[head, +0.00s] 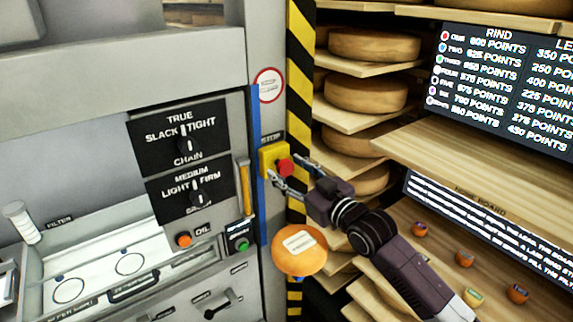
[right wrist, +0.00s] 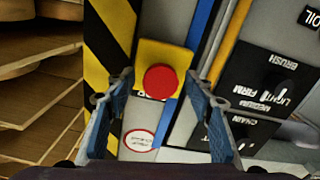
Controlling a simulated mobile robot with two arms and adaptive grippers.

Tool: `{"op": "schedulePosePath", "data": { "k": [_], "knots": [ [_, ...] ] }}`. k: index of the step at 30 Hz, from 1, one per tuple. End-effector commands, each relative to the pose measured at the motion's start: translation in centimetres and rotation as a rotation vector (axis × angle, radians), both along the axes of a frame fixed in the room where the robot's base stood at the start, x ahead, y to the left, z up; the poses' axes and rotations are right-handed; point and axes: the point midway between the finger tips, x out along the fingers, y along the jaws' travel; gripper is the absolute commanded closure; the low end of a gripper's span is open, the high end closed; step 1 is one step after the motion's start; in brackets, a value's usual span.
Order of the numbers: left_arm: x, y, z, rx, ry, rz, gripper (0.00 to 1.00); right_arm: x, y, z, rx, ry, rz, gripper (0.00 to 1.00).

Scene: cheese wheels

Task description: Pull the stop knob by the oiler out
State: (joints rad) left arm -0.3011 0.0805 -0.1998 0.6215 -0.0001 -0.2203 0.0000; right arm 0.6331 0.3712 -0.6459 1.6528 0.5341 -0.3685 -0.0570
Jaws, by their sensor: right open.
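The red stop knob (head: 285,167) sits on a yellow box on the grey machine's right edge, under a label reading STOP. In the right wrist view the knob (right wrist: 160,80) shows face-on on its yellow plate (right wrist: 150,53). My right gripper (head: 292,174) is open in front of the knob. In the right wrist view its blue-padded fingers (right wrist: 163,110) stand to either side of the knob, with gaps to both. Whether the fingertips reach past the knob's face I cannot tell. The left gripper is not in view.
Yellow-black striped post (head: 300,60) stands beside the box. An orange round thing with a pale label (head: 299,250) is below my gripper. Shelves with cheese wheels (head: 375,45) fill the right. Left of the knob are dial panels (head: 180,137) and an orange button by OIL (head: 184,240).

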Motion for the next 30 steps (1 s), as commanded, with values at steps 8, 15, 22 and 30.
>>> {"op": "schedulePosePath", "data": {
  "k": [8,15,22,30],
  "knots": [
    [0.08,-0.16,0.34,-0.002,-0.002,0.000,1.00,0.74,0.60,-0.05,-0.001,0.000,0.001,0.51],
    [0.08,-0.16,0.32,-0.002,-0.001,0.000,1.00,0.71,0.58,-0.05,-0.001,-0.001,0.000,0.60],
    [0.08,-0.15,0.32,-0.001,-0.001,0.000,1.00,0.71,0.57,-0.05,0.000,0.000,0.000,0.85],
    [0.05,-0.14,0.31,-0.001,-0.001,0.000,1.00,0.70,0.56,-0.04,0.000,0.000,0.000,1.00]
  ]
}}
